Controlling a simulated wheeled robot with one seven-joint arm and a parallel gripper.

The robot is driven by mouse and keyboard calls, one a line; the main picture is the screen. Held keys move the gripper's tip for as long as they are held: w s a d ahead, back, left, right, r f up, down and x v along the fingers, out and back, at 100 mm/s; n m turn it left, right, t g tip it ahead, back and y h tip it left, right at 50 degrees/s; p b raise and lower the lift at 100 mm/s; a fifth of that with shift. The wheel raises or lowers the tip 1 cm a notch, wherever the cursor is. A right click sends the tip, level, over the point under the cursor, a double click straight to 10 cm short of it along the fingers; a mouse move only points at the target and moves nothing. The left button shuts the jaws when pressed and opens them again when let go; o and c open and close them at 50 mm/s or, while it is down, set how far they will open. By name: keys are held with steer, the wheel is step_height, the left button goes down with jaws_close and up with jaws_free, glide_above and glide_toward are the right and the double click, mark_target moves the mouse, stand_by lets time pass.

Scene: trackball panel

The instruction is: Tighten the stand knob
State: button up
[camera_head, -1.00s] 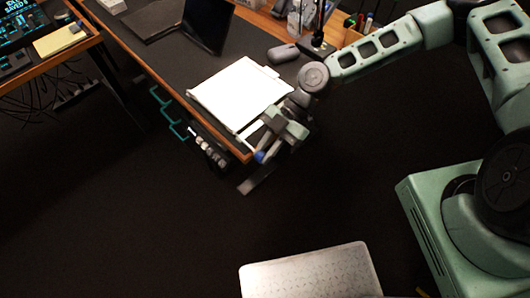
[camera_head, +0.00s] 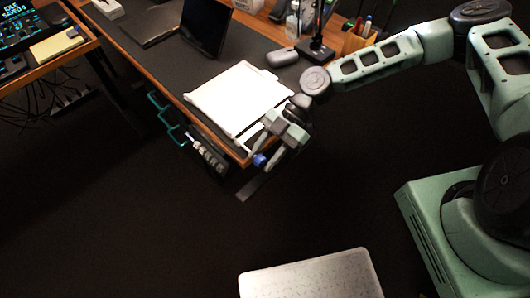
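A white flat stand or panel (camera_head: 238,98) lies on the dark desk top near its front right corner. A small blue knob (camera_head: 260,160) shows at that corner, just beyond the desk's wooden edge. My gripper (camera_head: 265,153) is at the corner, pointing down and left, with its fingertips right by the blue knob. The fingers appear to lie on either side of the knob. They are too small to tell whether they touch it or are closed on it. My wrist hides part of the stand's right side.
A grey mouse-like object (camera_head: 282,57), a lamp base (camera_head: 316,50) and a pen holder (camera_head: 357,38) stand behind the panel. A dark screen (camera_head: 206,27) is at the back. Teal handles (camera_head: 166,118) hang along the desk's front edge.

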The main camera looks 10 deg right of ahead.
steer(key=shift+r, duration=0.1)
steer(key=b+v, duration=0.2)
steer(key=v, duration=1.5)
steer(key=shift+w+d, duration=0.15)
